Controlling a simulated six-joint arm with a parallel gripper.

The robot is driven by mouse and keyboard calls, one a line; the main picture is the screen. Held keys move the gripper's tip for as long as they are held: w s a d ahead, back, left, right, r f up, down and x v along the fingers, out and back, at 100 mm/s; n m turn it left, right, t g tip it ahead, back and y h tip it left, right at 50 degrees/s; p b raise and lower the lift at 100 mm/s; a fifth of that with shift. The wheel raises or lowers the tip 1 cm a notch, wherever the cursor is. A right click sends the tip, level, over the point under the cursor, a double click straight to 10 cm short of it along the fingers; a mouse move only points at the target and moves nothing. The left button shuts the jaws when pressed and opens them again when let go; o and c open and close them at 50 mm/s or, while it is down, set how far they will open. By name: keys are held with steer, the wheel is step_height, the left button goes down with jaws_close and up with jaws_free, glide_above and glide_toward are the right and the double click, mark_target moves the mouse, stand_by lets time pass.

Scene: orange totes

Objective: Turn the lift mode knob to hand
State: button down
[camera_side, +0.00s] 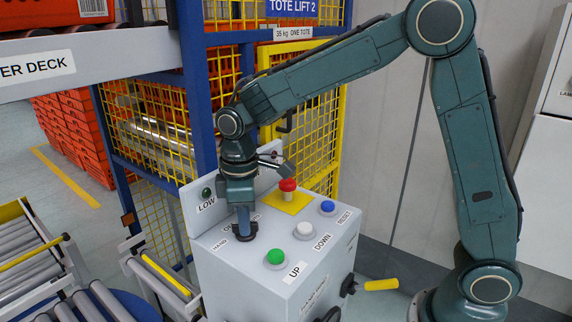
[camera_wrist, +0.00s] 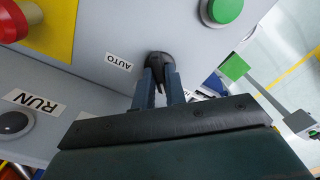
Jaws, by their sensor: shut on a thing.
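The lift mode knob (camera_side: 247,234) is a black knob on the top face of the grey control box (camera_side: 230,285), at its left side. In the wrist view the knob (camera_wrist: 158,58) shows at the fingertips, with a narrow grip ridge between them. My gripper (camera_side: 244,226) points straight down and is shut on the knob; its two fingers (camera_wrist: 161,84) lie on either side of the ridge. The HAND label (camera_side: 218,243) is left of the knob in the side view. The AUTO label (camera_wrist: 118,62) shows in the wrist view. Which label the knob points at is unclear.
A green UP button (camera_side: 276,257), a white DOWN button (camera_side: 305,230), a blue RESET button (camera_side: 327,207) and a red mushroom button (camera_side: 288,185) on a yellow plate stand on the box around my gripper. A panel with a LOW lamp (camera_side: 207,192) rises behind.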

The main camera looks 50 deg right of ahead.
steer(key=shift+n, duration=0.4)
steer(key=c, duration=1.4)
jaws_free()
steer(key=shift+c, duration=0.2)
steer(key=shift+r, duration=0.15)
step_height(320, 180, up, 14)
steer(key=shift+f, duration=0.2)
steer(key=shift+s, duration=0.1)
